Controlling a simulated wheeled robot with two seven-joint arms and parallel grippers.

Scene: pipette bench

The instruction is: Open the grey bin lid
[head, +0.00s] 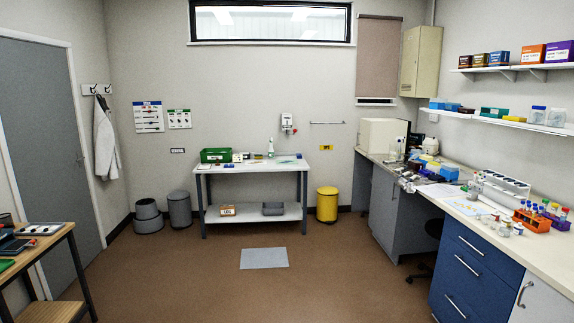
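Two grey bins stand on the floor by the back wall, left of the white table. The left grey bin (148,218) is wider and has a broad, sloping top. The right grey bin (180,212) is slimmer, and its lid (179,196) looks shut. Both are far from me and small in the view, so lid details are hard to tell. Neither of my grippers shows in the head view.
A white table (251,167) with a lower shelf stands right of the bins, and a yellow bin (327,206) beyond it. A grey mat (264,258) lies on open brown floor. A wooden bench (52,243) is at left, and a long counter (462,204) at right.

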